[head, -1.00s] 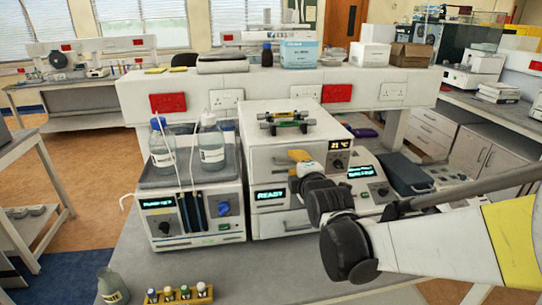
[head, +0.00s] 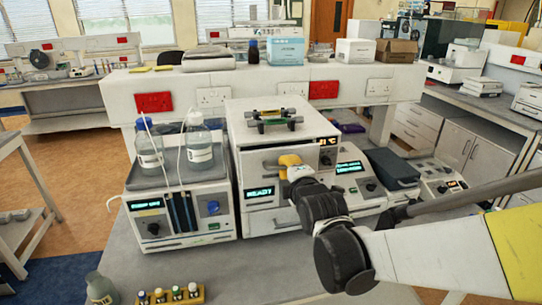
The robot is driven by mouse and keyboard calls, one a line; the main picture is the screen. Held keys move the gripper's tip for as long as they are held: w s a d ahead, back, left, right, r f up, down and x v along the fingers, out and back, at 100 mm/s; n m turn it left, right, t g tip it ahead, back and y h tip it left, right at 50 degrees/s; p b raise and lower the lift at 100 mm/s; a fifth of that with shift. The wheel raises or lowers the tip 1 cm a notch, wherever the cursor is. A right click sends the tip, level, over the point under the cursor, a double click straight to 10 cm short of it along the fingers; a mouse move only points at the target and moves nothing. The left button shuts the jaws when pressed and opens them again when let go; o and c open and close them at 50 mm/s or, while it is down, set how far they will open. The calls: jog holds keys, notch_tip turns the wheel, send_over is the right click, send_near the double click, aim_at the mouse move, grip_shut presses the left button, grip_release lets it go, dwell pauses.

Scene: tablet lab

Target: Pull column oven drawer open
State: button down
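The column oven (head: 240,122) is the white box in the middle of the bench, with a small temperature display at its upper right front. Its upper drawer (head: 250,174) has a grey bar handle (head: 268,164). The drawer front seems to stand slightly forward and covers part of the display, but the gap is too small to be sure. My gripper (head: 286,164), with yellow at its end, reaches in from the right and overlaps the right part of the handle. Its fingertips are too small and hidden to show whether they are closed on the bar.
Below is a unit reading READY (head: 261,192). A pump unit with bottles (head: 148,207) stands close on the left. Column parts (head: 277,119) lie on the oven. Another instrument (head: 352,172) is on the right. A vial rack (head: 170,296) and bottle (head: 100,289) are at the front.

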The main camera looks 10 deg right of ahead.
jog(key=f+p+v, duration=0.2)
jog(key=v, duration=0.9)
jog(key=shift+s, duration=0.2)
jog(key=shift+f, duration=0.1)
jog(key=c, duration=1.6)
grip_release()
jog(key=shift+s, duration=0.2)
jog(key=shift+o, duration=0.2)
jog(key=shift+w, duration=0.1)
jog(key=v, duration=0.7)
jog(key=shift+s, duration=0.3)
